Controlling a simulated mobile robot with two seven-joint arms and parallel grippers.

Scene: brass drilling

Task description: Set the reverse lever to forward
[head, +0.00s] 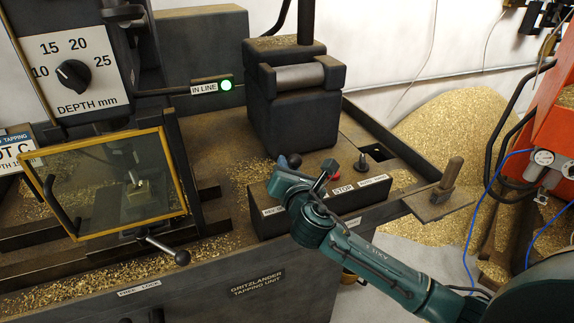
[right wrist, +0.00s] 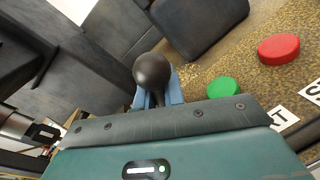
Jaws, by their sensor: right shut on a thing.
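The reverse lever shows in the head view as a black ball knob (head: 295,160) above the dark control box (head: 352,211). In the right wrist view the knob (right wrist: 152,70) sits just beyond my blue finger pads, with its stem between them. My right gripper (head: 284,178) is shut on the lever just below the knob, and it also shows in the right wrist view (right wrist: 158,92). The gripper hides the lever's base and part of its label, so I cannot tell which setting it stands at. My left gripper is out of view.
A red button (right wrist: 278,48) and a green button (right wrist: 224,88) lie close to my right gripper. A STOP label (head: 342,190) is on the box. A yellow-framed guard (head: 187,180) and its ball-ended lock handle (head: 182,257) stand to the left.

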